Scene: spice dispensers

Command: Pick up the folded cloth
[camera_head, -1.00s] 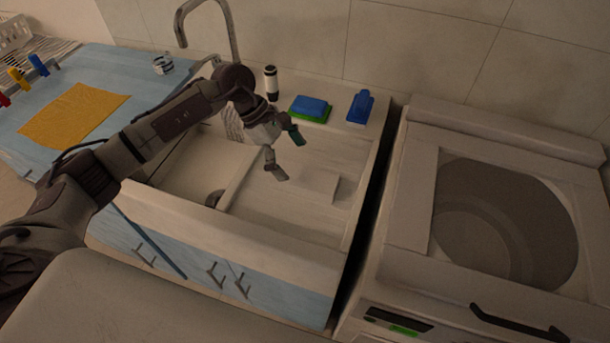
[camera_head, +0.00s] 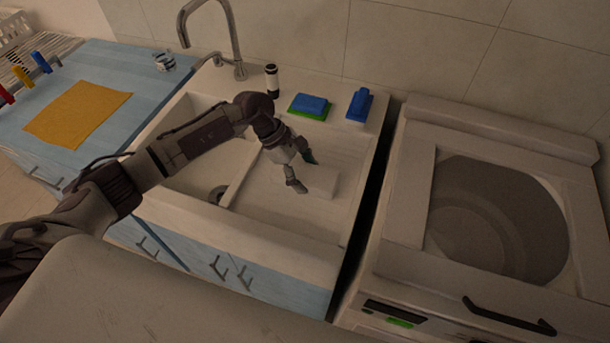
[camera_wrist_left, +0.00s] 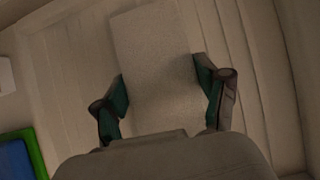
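The folded cloth (camera_head: 324,184) is a pale, flat rectangular block lying on the ribbed drainboard to the right of the sink basin. My left gripper (camera_head: 305,172) is at its left end, with its fingers spread. In the left wrist view the cloth (camera_wrist_left: 155,50) runs up the picture between the two green-padded fingers of the left gripper (camera_wrist_left: 160,82). The fingers are close beside its two long edges; I cannot tell whether they touch it. The near end of the cloth is hidden by the gripper's body. My right gripper is not in view.
A blue-and-green sponge (camera_head: 310,106), a blue bottle (camera_head: 360,105) and a dark-and-white shaker (camera_head: 272,80) stand along the back ledge. The faucet (camera_head: 237,45) rises behind the basin. An orange cloth (camera_head: 78,112) lies flat on the blue counter. A washer (camera_head: 420,190) stands right.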

